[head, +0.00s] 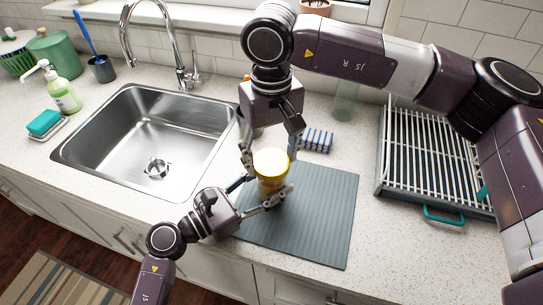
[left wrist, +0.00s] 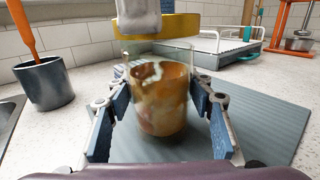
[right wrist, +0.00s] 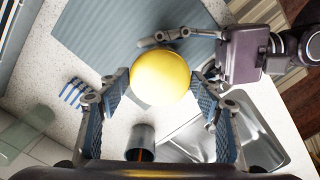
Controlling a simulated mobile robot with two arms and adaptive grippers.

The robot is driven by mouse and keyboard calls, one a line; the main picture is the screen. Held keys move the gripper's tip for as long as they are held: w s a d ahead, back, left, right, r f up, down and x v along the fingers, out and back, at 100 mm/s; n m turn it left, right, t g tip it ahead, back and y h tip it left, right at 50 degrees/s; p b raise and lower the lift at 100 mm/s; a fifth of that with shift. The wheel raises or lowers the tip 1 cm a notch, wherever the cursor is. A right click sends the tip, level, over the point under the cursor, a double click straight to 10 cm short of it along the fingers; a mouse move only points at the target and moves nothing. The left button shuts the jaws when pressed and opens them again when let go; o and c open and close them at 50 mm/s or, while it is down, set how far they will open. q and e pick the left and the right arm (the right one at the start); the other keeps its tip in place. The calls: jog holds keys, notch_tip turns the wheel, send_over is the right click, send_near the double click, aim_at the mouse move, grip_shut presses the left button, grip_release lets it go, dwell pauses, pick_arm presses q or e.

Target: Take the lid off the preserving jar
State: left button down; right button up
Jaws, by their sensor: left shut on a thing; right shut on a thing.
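The preserving jar (head: 270,184) stands upright on the grey-blue ribbed mat (head: 320,215). It is clear glass with brown-orange contents, seen close in the left wrist view (left wrist: 160,100). Its round yellow lid (head: 271,162) is above the jar's mouth. It also shows in the left wrist view (left wrist: 170,27) and from above in the right wrist view (right wrist: 160,78). My left gripper (head: 264,190) is shut on the jar's body from the front left. My right gripper (head: 271,154) is shut on the lid from above.
A steel sink (head: 150,140) lies to the left. A dish rack (head: 430,160) stands at the right. A dark grey cup (left wrist: 45,83) holding an orange-handled tool stands near the jar. The mat's front right is clear.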

aim_at(271, 162)
jog(key=shift+r, duration=2)
pick_arm(q)
jog(key=c, duration=0.9)
grip_release()
jog(key=shift+o, duration=0.2)
